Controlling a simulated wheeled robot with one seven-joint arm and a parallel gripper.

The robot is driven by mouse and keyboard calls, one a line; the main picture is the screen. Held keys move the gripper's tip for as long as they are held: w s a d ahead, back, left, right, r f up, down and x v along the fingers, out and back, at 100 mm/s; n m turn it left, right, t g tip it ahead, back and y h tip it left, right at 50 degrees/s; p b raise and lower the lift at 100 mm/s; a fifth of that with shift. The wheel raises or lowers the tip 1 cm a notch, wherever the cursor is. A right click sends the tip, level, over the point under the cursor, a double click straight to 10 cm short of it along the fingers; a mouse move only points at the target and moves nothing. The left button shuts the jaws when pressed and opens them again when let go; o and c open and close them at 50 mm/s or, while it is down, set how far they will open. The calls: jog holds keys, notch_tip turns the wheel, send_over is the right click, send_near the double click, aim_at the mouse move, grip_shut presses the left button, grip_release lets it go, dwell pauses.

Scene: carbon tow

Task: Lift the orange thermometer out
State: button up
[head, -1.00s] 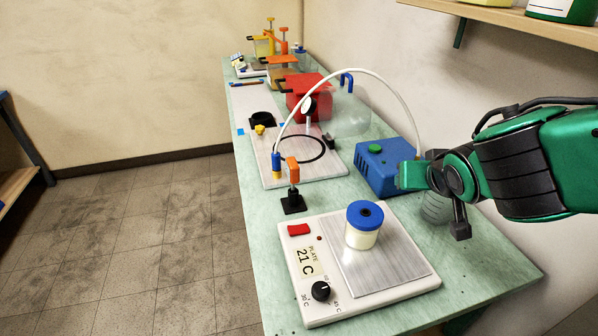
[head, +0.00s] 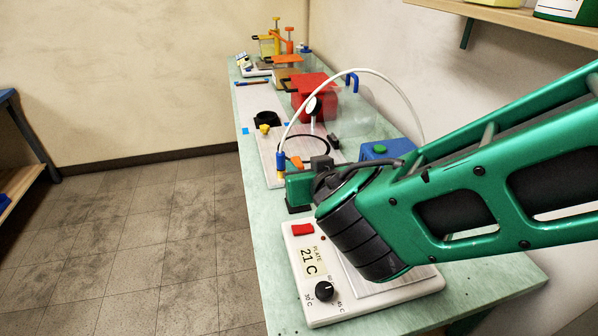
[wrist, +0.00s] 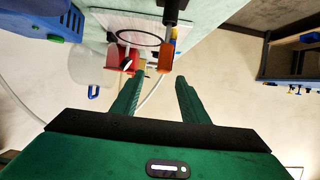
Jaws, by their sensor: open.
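The orange thermometer (head: 296,162) is mostly hidden behind my arm in the head view; only part of its orange head shows. In the wrist view its orange head (wrist: 166,54) lies just beyond my fingertips, nearer the right finger, with a black holder (wrist: 172,10) behind it. My gripper (wrist: 160,77) is open, its two green fingers apart with nothing between them. I cannot tell exactly how far the tips are from the orange head.
The hotplate (head: 308,268) showing 21 C is in front, partly covered by my arm. A blue box (head: 376,150), a white hose (head: 352,72) and a red block (head: 310,90) stand around. Open floor lies left of the bench.

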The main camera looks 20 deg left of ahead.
aim_at(299, 163)
jog(key=shift+x, duration=3.1)
jog(key=shift+s+a+f, duration=0.1)
jog(key=shift+s+f, duration=0.05)
jog(key=shift+c, duration=0.6)
grip_shut()
